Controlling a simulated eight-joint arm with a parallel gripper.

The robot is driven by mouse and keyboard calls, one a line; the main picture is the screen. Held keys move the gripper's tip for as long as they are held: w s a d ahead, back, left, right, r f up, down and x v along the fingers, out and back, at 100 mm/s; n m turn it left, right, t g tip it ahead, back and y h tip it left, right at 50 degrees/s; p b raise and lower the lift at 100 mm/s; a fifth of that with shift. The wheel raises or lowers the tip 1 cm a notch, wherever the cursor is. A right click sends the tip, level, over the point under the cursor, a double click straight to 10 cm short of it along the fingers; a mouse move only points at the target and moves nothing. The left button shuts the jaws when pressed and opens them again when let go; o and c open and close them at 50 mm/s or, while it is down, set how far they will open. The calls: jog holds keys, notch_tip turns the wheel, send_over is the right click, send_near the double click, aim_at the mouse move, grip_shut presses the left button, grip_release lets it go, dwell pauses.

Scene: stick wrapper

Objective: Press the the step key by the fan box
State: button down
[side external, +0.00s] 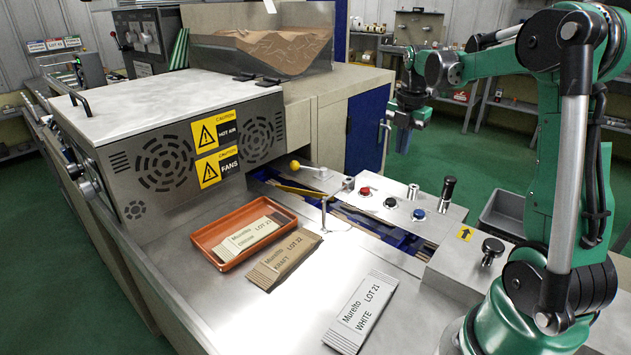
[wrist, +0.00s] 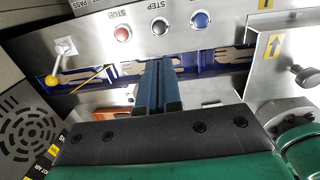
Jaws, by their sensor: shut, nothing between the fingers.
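The step key is the black button (wrist: 160,26) labelled STEP on the steel panel in the wrist view, between a red button (wrist: 122,33) labelled STOP and a blue button (wrist: 200,19). In the side view the black button (side external: 390,202) sits between the red (side external: 365,191) and blue (side external: 419,214) ones. The fan box (side external: 180,150), with round grilles and caution labels, stands to their left; part of it shows in the wrist view (wrist: 25,135). My gripper (side external: 403,148) is shut and empty, raised above and behind the panel. Its dark blue fingertips (wrist: 160,64) appear just below the black button.
A lever with a yellow knob (side external: 295,165) stands between fan box and buttons. A black-handled lever (side external: 448,188) rises beside the blue button. An orange tray (side external: 205,240) holds a wrapper pack; kraft (side external: 283,260) and white (side external: 362,312) packs lie on the steel table.

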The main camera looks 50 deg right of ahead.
aim_at(394, 202)
dwell(0.3)
jog(key=m+t, duration=0.2)
jog(key=m, duration=0.2)
jog(key=f+m+t+h, duration=0.1)
jog(key=m+t, duration=0.2)
jog(key=m, duration=0.1)
jog(key=d+f+m+t+h, duration=0.1)
jog(key=m+t, duration=0.2)
jog(key=m, duration=0.1)
jog(key=shift+w+f+m, duration=0.1)
jog(key=shift+f+m, duration=0.05)
jog(key=shift+m, duration=0.25)
jog(key=shift+f, duration=4.4)
jog(key=shift+f, duration=0.15)
jog(key=shift+f, duration=0.3)
jog(key=shift+r, duration=0.15)
